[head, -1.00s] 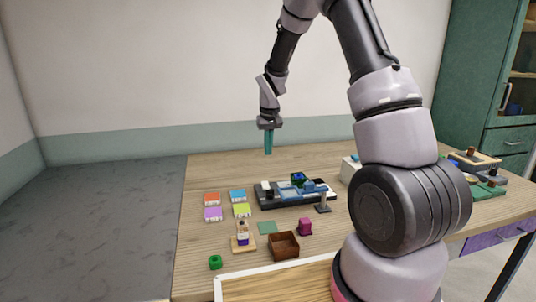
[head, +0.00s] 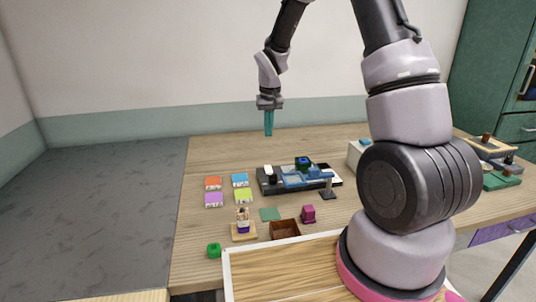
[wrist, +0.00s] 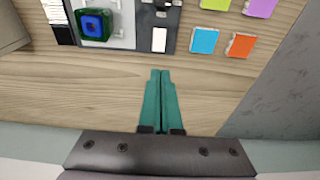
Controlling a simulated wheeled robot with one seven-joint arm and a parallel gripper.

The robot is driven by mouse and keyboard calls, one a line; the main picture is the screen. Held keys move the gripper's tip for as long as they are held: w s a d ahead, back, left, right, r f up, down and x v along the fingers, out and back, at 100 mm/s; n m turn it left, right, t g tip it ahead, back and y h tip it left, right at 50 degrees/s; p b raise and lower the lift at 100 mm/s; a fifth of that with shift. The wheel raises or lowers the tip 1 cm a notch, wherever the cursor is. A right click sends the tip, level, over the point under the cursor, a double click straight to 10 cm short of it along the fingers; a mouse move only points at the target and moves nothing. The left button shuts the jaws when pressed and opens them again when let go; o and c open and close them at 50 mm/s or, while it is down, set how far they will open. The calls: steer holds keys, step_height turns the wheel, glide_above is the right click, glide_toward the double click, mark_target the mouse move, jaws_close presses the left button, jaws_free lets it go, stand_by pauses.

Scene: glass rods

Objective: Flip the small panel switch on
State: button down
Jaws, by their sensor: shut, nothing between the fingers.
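A dark panel board (head: 263,187) with blue, white and black parts lies on the table; it also shows at the top of the wrist view (wrist: 124,42). A small white piece on a dark plate (wrist: 159,40) at the board's near end in that view may be the switch; its on or off position cannot be told. My gripper (head: 268,134), with teal fingers, is shut and empty, pointing down above the table behind the board. In the wrist view its fingertips (wrist: 160,72) lie just below the white piece in the picture, apart from it.
Orange (head: 213,183), blue (head: 240,180), purple (head: 213,199) and lime (head: 243,195) blocks lie left of the board. A brown box (head: 285,229), a magenta piece (head: 308,214) and a green cube (head: 214,250) are in front. The back left of the table is clear.

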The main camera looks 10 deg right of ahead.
mark_target(267, 167)
steer(key=f, duration=0.4)
steer(key=w+f, duration=0.1)
steer(key=f, duration=0.4)
steer(key=w+f, duration=0.1)
steer(key=f, duration=0.3)
steer(key=shift+f, duration=0.35)
steer(key=shift+w, duration=0.1)
steer(key=shift+w+f, duration=0.1)
steer(key=shift+f, duration=0.1)
steer(key=shift+s+r, duration=0.15)
steer(key=shift+s, duration=0.7)
